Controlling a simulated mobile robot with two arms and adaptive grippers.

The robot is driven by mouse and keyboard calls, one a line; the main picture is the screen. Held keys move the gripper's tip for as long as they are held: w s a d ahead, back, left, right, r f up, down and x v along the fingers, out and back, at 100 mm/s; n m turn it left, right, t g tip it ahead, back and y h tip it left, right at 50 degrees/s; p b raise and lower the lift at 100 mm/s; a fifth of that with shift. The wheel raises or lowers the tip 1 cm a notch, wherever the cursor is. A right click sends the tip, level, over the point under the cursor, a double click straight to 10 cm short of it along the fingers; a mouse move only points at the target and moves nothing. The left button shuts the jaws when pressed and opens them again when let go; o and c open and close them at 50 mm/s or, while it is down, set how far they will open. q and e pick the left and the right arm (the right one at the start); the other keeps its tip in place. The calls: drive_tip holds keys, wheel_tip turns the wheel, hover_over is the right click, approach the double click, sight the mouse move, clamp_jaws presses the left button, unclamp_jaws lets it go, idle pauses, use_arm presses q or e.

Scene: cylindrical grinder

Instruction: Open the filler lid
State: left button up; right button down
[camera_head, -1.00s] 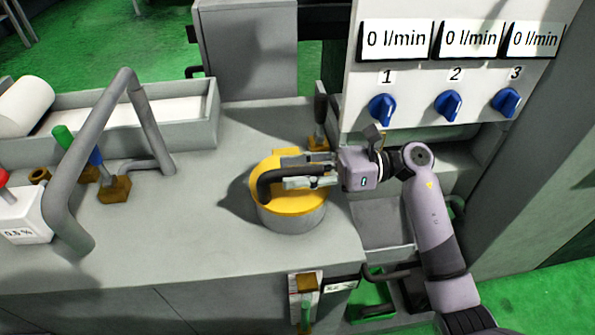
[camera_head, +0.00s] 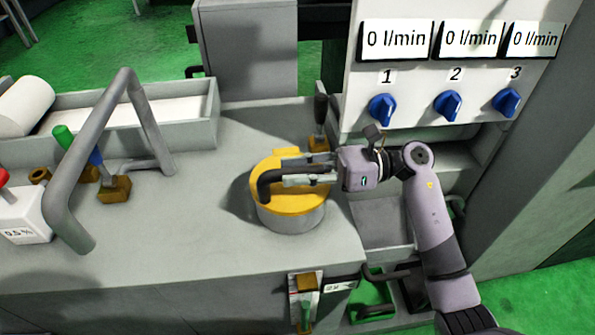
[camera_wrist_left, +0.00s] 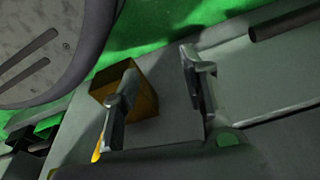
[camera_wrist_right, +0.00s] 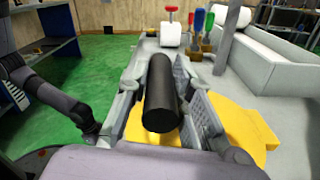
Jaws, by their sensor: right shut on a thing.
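The filler lid (camera_head: 300,203) is a round yellow cover on a grey cylindrical neck, lying flat on the grey machine top. A black bent handle (camera_head: 268,183) crosses its top. My right gripper (camera_head: 285,180) reaches in from the right and is shut on this handle. In the right wrist view the black handle (camera_wrist_right: 160,95) sits between the two fingers, with the yellow lid (camera_wrist_right: 245,135) below. My left gripper (camera_wrist_left: 160,95) shows only in the left wrist view, its fingers wide apart, beside a brown block (camera_wrist_left: 140,92). Nothing is visibly held in it.
A black lever (camera_head: 320,115) stands just behind the lid. A panel with blue knobs (camera_head: 382,108) rises at the right. A grey bent pipe (camera_head: 85,150) and a grey tray (camera_head: 190,128) are at the left. The machine top between pipe and lid is clear.

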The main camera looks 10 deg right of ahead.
drive_tip(key=shift+w+r+m, duration=0.2)
drive_tip(key=shift+r+m, duration=0.1)
drive_tip(key=shift+r, duration=0.1)
drive_tip(key=shift+w+r+m, duration=0.4)
drive_tip(key=shift+w+r, duration=0.3)
drive_tip(key=shift+r, duration=0.3)
use_arm(q)
drive_tip(key=shift+s+a+f, duration=0.1)
drive_tip(key=shift+s+f, duration=0.6)
drive_tip(key=shift+f, duration=0.05)
use_arm(e)
drive_tip(key=w+r+m, duration=0.3)
drive_tip(key=w+r, duration=0.1)
drive_tip(key=w, duration=0.1)
